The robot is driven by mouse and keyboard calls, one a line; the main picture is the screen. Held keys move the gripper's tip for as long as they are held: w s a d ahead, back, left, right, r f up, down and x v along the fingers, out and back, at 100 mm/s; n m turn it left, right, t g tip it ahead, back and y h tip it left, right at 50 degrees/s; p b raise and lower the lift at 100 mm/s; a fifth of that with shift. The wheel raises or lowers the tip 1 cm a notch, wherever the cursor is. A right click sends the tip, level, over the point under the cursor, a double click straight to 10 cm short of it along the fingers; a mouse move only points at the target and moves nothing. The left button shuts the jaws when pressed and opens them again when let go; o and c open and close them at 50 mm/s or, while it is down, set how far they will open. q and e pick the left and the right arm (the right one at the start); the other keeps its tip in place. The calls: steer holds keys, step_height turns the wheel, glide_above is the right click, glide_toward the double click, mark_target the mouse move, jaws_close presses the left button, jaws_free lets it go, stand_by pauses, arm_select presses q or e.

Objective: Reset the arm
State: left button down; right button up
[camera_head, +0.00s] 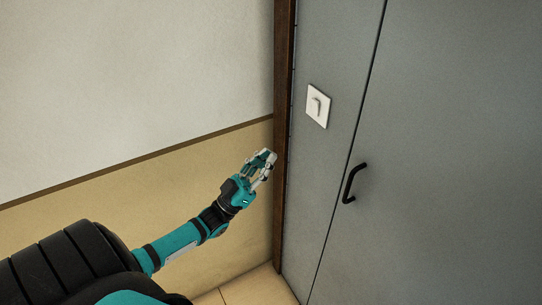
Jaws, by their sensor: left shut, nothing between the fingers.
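My left arm (180,242), teal and black, reaches in from the lower left and points up to the right. Its gripper (269,157) is shut and empty. In the picture it overlaps the edge of the dark brown wooden trim (283,90), below and left of a white switch (318,106). I cannot tell whether it touches the trim. My right gripper is not in view.
A grey panel door (450,150) with a black handle (353,183) fills the right side. A wall, white (120,80) above and tan (130,190) below, stands at left. A strip of tiled floor (243,287) shows at the bottom.

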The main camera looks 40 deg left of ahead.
arm_select(q)
steer(key=shift+s, duration=0.1)
stand_by(0.4)
step_height(320, 180, down, 22)
steer(key=w+a+n+g+y, duration=0.1)
steer(key=n+g+y, duration=0.35)
steer(key=y, duration=0.35)
steer(key=s+d+f+g+y, duration=0.1)
steer(key=s+f+g, duration=0.2)
steer(key=f, duration=0.6)
steer(key=s+f+g+y, duration=0.1)
steer(key=s+f+g, duration=0.25)
steer(key=f, duration=0.45)
steer(key=s+d+f+g, duration=0.4)
steer(key=s+f+g, duration=0.2)
steer(key=s+f, duration=0.75)
steer(key=s+d+f+g, duration=0.2)
steer(key=s+f, duration=0.1)
steer(key=s, duration=0.3)
steer(key=s+d+f+m+g, duration=0.1)
steer(key=s+d+f+g, duration=0.1)
steer(key=s, duration=0.5)
steer(key=s+d+f+m+g, duration=0.1)
steer(key=s+d+f+g, duration=0.1)
steer(key=s, duration=0.5)
steer(key=shift+d+f, duration=0.35)
steer(key=shift+f, duration=0.45)
